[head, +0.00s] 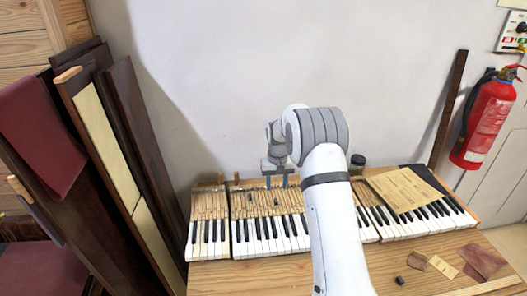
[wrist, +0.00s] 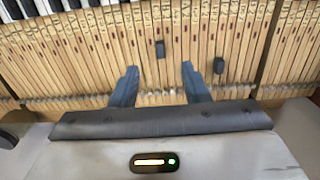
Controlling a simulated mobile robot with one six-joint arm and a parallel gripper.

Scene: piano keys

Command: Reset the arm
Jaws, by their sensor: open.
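My gripper (head: 277,182) is above the back part of the piano keys in the head view, with its two fingers pointing down. In the wrist view my gripper (wrist: 158,78) shows two blue-grey fingers spread apart, with nothing between them. The piano keys (head: 269,236) lie in sections on the wooden table, with white and black fronts and bare wooden backs. The wooden key backs (wrist: 120,40) fill the wrist view. My arm hides part of the keyboard.
Two small dark pieces, one left (wrist: 160,49) and one right (wrist: 219,66), are on the key backs. A yellowed sheet (head: 405,189) lies on the right keys. A dark jar (head: 358,161) stands behind them. Dark panels (head: 125,160) lean at left; a fire extinguisher (head: 485,122) hangs at right.

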